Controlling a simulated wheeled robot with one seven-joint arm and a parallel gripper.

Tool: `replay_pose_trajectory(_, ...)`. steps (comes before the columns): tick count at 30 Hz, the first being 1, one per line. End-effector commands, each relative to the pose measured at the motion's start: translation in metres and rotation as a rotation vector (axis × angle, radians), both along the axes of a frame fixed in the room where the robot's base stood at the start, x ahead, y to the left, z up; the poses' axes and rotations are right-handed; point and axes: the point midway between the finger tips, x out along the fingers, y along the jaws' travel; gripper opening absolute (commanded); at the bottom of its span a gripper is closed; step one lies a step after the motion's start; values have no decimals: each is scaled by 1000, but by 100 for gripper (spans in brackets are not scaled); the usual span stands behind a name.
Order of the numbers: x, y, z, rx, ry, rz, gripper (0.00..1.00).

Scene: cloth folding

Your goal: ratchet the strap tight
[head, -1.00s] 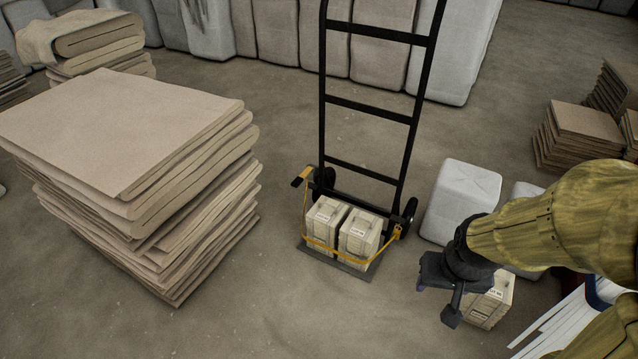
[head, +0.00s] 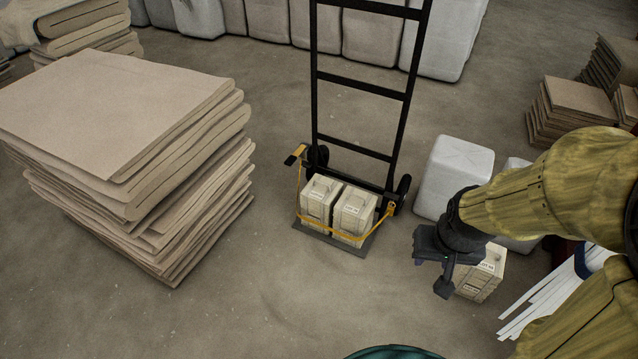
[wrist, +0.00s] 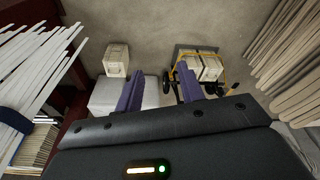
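A black hand truck (head: 365,85) stands upright in the middle of the head view. Two cream boxes (head: 337,208) sit side by side on its toe plate. A yellow strap (head: 333,236) runs across their fronts, up to a yellow ratchet with a dark handle (head: 294,155) on the left side and a fitting on the right. My gripper (head: 430,275) hangs right of the hand truck, apart from it. In the wrist view my gripper's purple fingers (wrist: 160,88) are spread wide with nothing between them; the strapped boxes (wrist: 203,67) show beyond the right finger.
A tall stack of folded cloth (head: 130,150) stands left of the hand truck. White bales (head: 455,172) and another cream box (head: 482,275) are close to my gripper. White strips (head: 550,300) lie at the right. A green round edge (head: 395,352) shows at the bottom. Floor before the hand truck is clear.

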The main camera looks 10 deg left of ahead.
Motion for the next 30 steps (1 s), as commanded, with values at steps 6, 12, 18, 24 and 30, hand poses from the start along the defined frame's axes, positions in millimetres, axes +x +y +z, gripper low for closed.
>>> replay_pose_trajectory(6, 0, 0, 31, 0, 0, 0, 0)
replay_pose_trajectory(12, 0, 0, 83, 0, 0, 0, 0)
replay_pose_trajectory(18, 0, 0, 134, 0, 0, 0, 0)
replay_pose_trajectory(24, 0, 0, 173, 0, 0, 0, 0)
replay_pose_trajectory(30, 0, 0, 182, 0, 0, 0, 0)
